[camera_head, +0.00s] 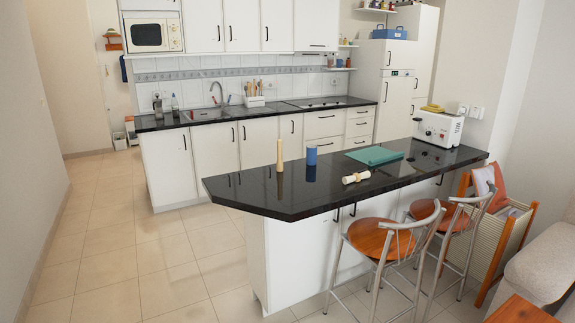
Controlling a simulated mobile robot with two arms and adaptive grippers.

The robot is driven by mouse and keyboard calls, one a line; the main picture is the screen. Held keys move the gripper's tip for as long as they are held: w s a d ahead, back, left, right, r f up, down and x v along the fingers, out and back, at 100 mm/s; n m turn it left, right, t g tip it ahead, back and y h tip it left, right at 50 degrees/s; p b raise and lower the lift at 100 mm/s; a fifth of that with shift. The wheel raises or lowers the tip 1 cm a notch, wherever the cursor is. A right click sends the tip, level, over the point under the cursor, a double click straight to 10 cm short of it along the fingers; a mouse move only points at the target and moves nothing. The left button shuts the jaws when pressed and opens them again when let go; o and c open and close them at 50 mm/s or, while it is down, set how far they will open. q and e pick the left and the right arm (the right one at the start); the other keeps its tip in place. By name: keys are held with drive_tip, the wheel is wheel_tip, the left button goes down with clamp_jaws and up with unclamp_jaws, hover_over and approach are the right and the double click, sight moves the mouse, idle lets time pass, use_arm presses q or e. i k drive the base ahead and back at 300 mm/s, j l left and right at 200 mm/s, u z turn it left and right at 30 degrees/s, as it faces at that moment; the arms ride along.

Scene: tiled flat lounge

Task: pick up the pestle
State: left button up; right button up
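A slim, light wooden piece that looks like the pestle (280,155) stands upright on the black counter (262,198) of the kitchen peninsula, near its left end. Its shape is small at this distance. A blue cylinder (311,155) stands to its right, apart from it. A white roll with a tan band (356,177) lies further right, nearer the front edge. Neither of my grippers shows in the head view.
A green board (374,155) and a white toaster (438,129) are further right on the counter. Two bar stools (382,241) stand at its front side. Open tiled floor (130,255) lies to the left.

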sight(279, 163)
drive_tip(key=i+j, duration=0.4)
drive_tip(key=i, duration=0.2)
drive_tip(key=i+j+z, duration=0.1)
drive_tip(key=z, duration=0.5)
drive_tip(key=i+j+z, duration=0.2)
drive_tip(key=i+j, duration=0.15)
drive_tip(key=j, duration=0.25)
drive_tip(key=i+j+z, duration=0.15)
drive_tip(key=j, duration=0.15)
drive_tip(key=i+j+z, duration=0.1)
drive_tip(key=j, duration=0.2)
drive_tip(key=i+j+z, duration=0.1)
drive_tip(key=j, duration=0.25)
drive_tip(key=i+j+z, duration=0.1)
drive_tip(key=j, duration=0.25)
drive_tip(key=i, duration=0.1)
